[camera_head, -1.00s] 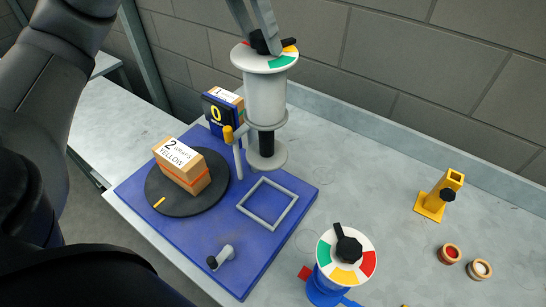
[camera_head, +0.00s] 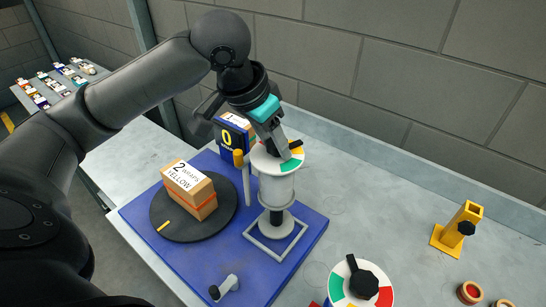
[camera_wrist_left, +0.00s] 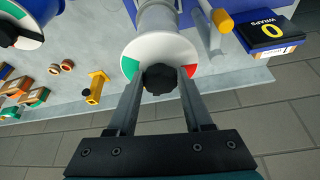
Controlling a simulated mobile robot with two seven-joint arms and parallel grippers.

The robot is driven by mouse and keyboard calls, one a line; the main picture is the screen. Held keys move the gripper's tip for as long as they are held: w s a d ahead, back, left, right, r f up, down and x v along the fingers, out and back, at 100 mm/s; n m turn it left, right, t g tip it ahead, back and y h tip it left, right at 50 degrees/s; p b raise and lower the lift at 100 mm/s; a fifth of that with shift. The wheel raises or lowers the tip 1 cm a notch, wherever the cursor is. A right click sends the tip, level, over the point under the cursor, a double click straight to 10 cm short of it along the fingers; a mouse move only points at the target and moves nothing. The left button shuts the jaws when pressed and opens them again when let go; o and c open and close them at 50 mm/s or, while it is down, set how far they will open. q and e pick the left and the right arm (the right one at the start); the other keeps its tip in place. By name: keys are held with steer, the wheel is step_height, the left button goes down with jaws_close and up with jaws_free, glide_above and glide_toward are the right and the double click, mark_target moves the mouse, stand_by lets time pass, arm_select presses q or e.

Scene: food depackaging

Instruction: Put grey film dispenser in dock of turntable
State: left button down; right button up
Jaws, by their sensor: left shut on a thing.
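I cannot tell whether the foot touches the base. The black turntable disc (camera_head: 188,232) carries a box labelled "2 wraps yellow" (camera_head: 190,188). My right gripper is not in view.
A post with a yellow knob (camera_head: 239,158) and a blue counter reading 0 (camera_head: 228,136) stand close behind the dispenser. A second dispenser (camera_head: 360,285) is at the front right. A yellow holder (camera_head: 456,232) and wooden rings (camera_head: 470,292) lie further right.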

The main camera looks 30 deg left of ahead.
arm_select(q)
steer(key=shift+f, duration=1.9)
steer(key=shift+c, duration=1.5)
jaws_free()
steer(key=shift+s+r, duration=0.15)
steer(key=shift+r, duration=0.3)
steer(key=p+v, duration=0.1)
steer(key=v, duration=1)
steer(key=shift+s+r, duration=0.1)
